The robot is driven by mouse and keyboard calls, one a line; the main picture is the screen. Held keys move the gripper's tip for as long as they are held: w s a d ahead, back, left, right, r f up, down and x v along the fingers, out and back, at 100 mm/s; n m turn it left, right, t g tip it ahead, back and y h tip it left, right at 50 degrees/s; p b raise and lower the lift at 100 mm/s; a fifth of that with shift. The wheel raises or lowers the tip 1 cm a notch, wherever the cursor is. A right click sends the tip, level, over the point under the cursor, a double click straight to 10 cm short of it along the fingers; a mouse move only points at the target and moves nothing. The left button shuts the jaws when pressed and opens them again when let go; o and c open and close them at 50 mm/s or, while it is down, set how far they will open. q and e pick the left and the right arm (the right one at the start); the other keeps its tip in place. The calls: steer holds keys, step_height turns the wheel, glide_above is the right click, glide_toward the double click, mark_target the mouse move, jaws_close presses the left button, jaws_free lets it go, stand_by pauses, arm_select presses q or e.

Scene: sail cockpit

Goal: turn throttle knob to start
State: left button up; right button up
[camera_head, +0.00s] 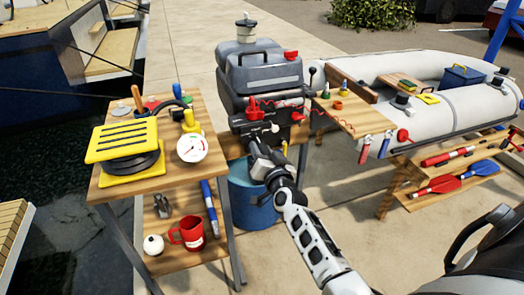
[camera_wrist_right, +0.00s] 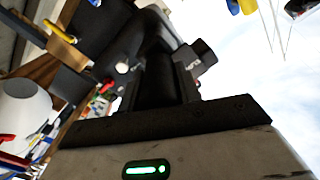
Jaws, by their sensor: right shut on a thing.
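The grey outboard motor (camera_head: 262,75) stands at the centre of the head view, clamped at a wooden stand, with red parts on its front. My right gripper (camera_head: 262,152) is in front of the motor's lower front, its arm reaching up from the bottom. In the right wrist view a dark rounded grip, which I take to be the throttle knob (camera_wrist_right: 157,75), lies between the jaws. My right gripper is shut on it. In the head view the gripper mostly hides the knob, and I cannot read its turn position. My left gripper is out of view.
A blue bucket (camera_head: 250,200) is under the gripper. A grey inflatable boat (camera_head: 440,105) lies at right.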

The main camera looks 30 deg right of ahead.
stand_by(0.5)
steer(key=o, duration=1)
steer(key=v, duration=1.6)
steer(key=shift+p, duration=0.35)
